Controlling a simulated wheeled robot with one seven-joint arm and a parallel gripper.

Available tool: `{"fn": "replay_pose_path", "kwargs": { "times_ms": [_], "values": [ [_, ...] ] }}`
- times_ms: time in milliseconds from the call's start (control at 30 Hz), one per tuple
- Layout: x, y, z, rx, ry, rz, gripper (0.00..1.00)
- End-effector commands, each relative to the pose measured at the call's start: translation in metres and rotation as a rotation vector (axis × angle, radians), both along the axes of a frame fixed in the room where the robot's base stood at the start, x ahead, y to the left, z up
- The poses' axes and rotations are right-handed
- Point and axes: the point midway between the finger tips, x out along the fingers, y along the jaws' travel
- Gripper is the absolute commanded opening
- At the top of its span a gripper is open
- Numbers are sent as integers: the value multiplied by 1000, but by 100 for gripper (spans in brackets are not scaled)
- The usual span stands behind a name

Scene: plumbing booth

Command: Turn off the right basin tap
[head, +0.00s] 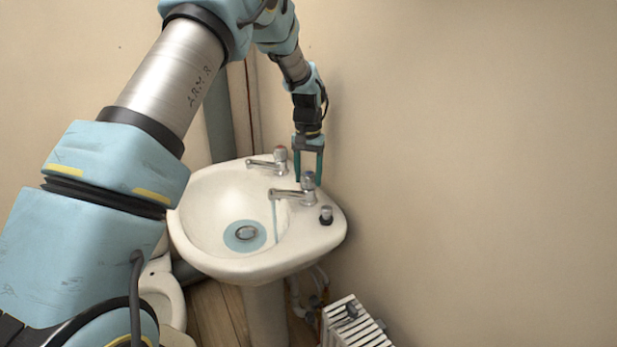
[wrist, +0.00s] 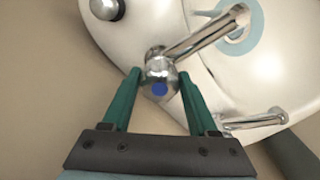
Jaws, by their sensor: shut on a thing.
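The right basin tap (head: 290,195) is chrome, on the basin's back rim nearer the front right. A thin bluish stream of water (head: 275,222) falls from its spout into the basin. My gripper (head: 308,178) comes down from above onto the tap's head. In the wrist view, the tap's round head with a blue dot (wrist: 159,88) sits between the two green fingers of my gripper (wrist: 159,75). The fingers are shut on it, one on each side. The fingers partly hide the head in the head view.
The white basin (head: 195,205) holds a little bluish water around its drain. The other tap (head: 265,163) stands just left of my gripper. A small dark-based knob (head: 326,215) is on the right rim. A white radiator (head: 352,325) stands below right. The wall is close behind.

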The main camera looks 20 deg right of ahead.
Motion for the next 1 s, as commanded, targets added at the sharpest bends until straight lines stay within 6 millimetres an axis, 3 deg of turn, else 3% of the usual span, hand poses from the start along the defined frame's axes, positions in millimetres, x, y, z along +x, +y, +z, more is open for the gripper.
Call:
{"fn": "replay_pose_path", "kwargs": {
  "times_ms": [600,1000],
  "values": [
    [2,1,1,-2,-2,-581,4],
    [3,1,1,-2,-1,-866,4]
  ]
}}
